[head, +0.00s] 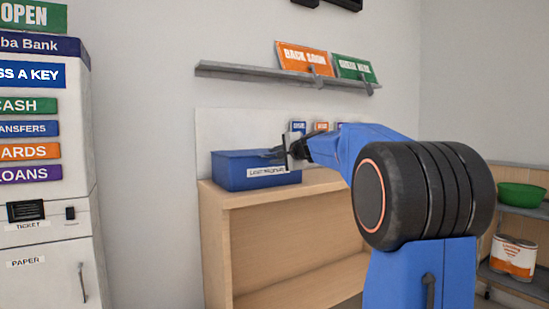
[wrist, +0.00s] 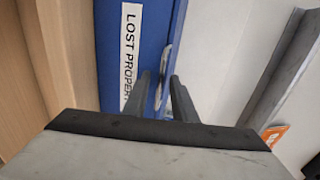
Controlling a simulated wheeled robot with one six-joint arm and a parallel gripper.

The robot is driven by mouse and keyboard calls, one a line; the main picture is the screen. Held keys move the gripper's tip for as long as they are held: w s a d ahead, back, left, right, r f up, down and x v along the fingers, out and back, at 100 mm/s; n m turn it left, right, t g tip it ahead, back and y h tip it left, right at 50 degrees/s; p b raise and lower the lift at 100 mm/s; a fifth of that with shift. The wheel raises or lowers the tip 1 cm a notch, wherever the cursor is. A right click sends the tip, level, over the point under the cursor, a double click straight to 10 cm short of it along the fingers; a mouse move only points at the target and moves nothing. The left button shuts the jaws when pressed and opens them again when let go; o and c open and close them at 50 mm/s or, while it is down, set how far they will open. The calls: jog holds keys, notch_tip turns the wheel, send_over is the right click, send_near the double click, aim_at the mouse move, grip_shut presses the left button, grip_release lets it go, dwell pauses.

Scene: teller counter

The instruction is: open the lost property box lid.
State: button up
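The blue lost property box (head: 230,178) stands on the wooden counter, its lid (head: 238,155) looking closed. Its white label shows on the front; in the wrist view the box (wrist: 110,85) appears sideways with "LOST PROPERTY" readable in part. A pale, thin handle-like piece (wrist: 165,62) sits at the lid edge. My gripper (head: 274,154) is at the box's upper right front edge. In the wrist view my gripper (wrist: 160,76) has its two fingers apart, near the lid edge on either side of the pale piece. I cannot tell whether they touch it.
The wooden counter (head: 214,215) has an open front below the box. A grey wall shelf (head: 240,71) with an orange sign (head: 304,58) and a green sign (head: 354,68) runs above. Small cards (head: 321,126) stand behind my arm. A ticket machine (head: 60,215) is at left.

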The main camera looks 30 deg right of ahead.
jog(key=shift+w+f, duration=0.1)
jog(key=shift+w, duration=0.2)
grip_shut()
